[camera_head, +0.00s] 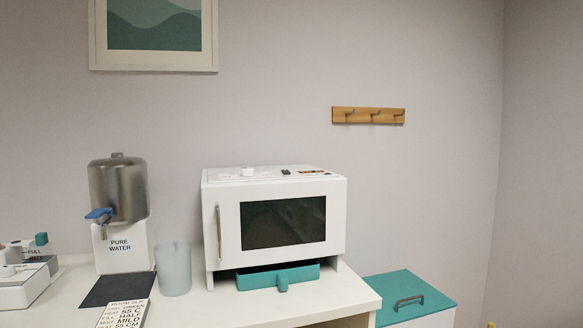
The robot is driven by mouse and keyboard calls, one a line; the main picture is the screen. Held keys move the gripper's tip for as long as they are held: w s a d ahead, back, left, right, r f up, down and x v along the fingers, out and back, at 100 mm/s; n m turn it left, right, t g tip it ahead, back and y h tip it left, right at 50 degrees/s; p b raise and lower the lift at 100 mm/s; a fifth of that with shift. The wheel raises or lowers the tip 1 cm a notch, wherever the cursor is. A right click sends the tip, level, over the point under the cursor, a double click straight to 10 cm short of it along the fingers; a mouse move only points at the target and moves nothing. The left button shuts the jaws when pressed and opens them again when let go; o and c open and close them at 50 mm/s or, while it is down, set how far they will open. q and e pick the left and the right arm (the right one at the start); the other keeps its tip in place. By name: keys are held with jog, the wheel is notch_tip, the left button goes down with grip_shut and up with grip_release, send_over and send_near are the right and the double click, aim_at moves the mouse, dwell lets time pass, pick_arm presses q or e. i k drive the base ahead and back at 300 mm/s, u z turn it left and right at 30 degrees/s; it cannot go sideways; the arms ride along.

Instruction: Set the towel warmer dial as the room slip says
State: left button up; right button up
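The towel warmer (225,260) is a white box with a dark window and an upright handle at the left of its closed door. It stands on the counter. A small white knob (247,172), apparently the dial, sits on its top; its setting is too small to read. The room slip (122,314) lies at the counter's front left, cut by the lower picture edge. Neither of my grippers is in view.
A teal tray (278,277) sits under the warmer. A frosted cup (174,268), dark mat (117,289) and pure-water dispenser (118,200) stand to its left. A white device (25,285) is at far left, a teal-lidded bin (408,297) at right. The counter before the warmer is clear.

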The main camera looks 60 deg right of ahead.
aim_at(244, 171)
jog(key=z, duration=1.45)
